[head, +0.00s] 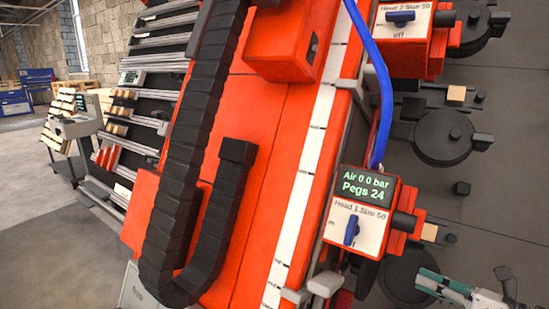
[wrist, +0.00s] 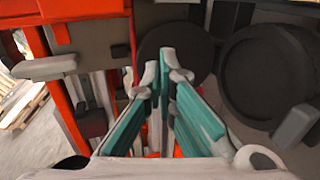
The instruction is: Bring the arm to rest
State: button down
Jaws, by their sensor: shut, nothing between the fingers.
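My gripper (wrist: 165,68) shows in the wrist view with its two teal and grey fingers brought together at the tips and nothing between them. In the head view its teal end (head: 424,279) enters at the bottom right corner. It is to the right of the lower control box and next to a dark round disc (head: 404,277). In the wrist view the fingertips lie in front of dark discs, one of them large (wrist: 268,75); I cannot tell the gap to them. Most of my arm is out of view.
The orange gantry beam (head: 250,130) carries a black cable chain (head: 185,170). A lower control box (head: 357,225) reads "Air 0.0 bar, Pegs 24"; an upper box (head: 405,28) reads "off". A blue hose (head: 384,100) runs between them. Open floor (head: 60,240) lies at left.

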jog(key=s+a+r+n+g+y, duration=0.1)
jog(key=s+a+r+n+g, duration=0.25)
jog(key=a+n, duration=0.3)
jog(key=s+a+r+n+g+y, duration=0.2)
jog(key=s+a+r+n+g, duration=0.1)
jog(key=a+r+n+g, duration=0.4)
jog(key=s+a+n+g+h, duration=0.3)
jog(key=s+a+n+h, duration=0.25)
jog(key=s+n, duration=0.55)
jog(key=s+d+r+n+t+h, duration=0.2)
jog(key=s+d+n+h, duration=0.3)
jog(key=s+n+h, duration=0.35)
notch_tip(320, 180, up, 15)
jog(key=t+p, duration=0.3)
jog(key=p, duration=0.9)
jog(key=shift+d+f+n+y+p, duration=0.2)
jog(key=shift+d+n+y+p, duration=0.1)
jog(key=shift+d+y+p, duration=0.15)
jog(key=shift+w, duration=0.1)
